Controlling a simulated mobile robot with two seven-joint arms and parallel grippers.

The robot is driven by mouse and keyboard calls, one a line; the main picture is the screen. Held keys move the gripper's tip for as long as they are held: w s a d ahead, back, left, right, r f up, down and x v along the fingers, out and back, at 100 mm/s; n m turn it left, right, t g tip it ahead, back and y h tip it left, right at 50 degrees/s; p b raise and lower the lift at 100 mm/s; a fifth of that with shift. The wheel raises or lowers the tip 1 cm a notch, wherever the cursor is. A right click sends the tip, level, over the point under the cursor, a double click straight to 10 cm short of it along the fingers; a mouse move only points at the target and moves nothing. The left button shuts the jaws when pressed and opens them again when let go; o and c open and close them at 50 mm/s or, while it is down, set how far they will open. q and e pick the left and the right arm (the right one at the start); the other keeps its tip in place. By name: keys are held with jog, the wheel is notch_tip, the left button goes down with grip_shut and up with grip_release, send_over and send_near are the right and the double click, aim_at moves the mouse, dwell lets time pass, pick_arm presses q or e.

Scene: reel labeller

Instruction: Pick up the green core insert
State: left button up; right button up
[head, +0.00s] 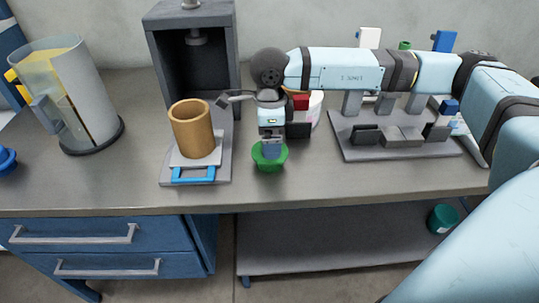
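The green core insert (257,161) looks like a small round green cup. It is on the grey worktop (330,186), just right of the plate with the blue handle. My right gripper (271,152) points straight down over it, with its finger end at or inside the rim. The fingers overlap in this view, so I cannot tell whether they are open or shut, or whether they touch the insert. The gripper hides the insert's middle and part of its far rim. My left gripper is not in view.
A tan hollow cylinder (193,133) stands on the sliding plate before a dark press-like housing (161,62). A clear-and-grey canister (92,95) is at left. A grey fixture (350,150) stands right, under my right arm. A teal cylinder (442,218) is on the lower shelf.

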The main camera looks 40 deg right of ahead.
notch_tip(320, 180, down, 5)
jog(key=shift+d, duration=0.15)
jog(key=c, duration=0.6)
jog(key=shift+o, duration=0.2)
jog(key=shift+r, duration=0.2)
